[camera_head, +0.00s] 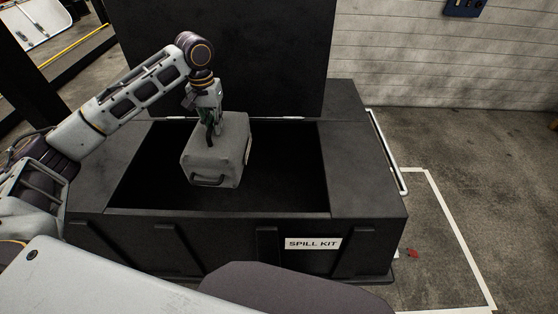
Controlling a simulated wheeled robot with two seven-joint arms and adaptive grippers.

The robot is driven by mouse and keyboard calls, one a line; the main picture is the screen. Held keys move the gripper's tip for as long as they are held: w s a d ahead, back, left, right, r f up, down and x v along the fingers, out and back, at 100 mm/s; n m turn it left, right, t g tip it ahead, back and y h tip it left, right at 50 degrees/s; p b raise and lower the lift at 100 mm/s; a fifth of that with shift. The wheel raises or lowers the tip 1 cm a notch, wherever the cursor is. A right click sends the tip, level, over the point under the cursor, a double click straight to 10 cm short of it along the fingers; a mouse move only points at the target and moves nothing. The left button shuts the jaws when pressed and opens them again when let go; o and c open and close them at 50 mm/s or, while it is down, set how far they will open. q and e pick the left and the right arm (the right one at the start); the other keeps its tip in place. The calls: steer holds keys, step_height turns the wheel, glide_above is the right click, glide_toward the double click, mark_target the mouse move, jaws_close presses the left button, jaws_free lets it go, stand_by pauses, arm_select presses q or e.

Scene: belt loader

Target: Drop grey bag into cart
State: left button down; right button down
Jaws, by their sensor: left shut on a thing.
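The grey bag (214,160) hangs from my left gripper (211,130), which is shut on it at its top. The bag has a dark handle on its front side. It is over the opening of the black cart (365,190), left of the middle. Whether the bag touches the cart's floor cannot be told. The cart is a black open-topped bin with a raised lid behind it and a white "SPILL KIT" label on its front. My right gripper is not in view.
The raised lid (225,60) stands behind the opening. A metal handle rail (388,152) runs along the cart's right side. A pale brick wall (440,60) is at the back. The floor to the right, with white marking lines (455,235), is mostly clear.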

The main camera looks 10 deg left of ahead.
mark_target(217, 137)
arm_select(q)
steer(key=shift+f, duration=2.75)
steer(key=c, duration=1.4)
jaws_free()
steer(key=shift+s+f, duration=0.15)
steer(key=shift+f, duration=0.1)
steer(key=shift+r, duration=6.15)
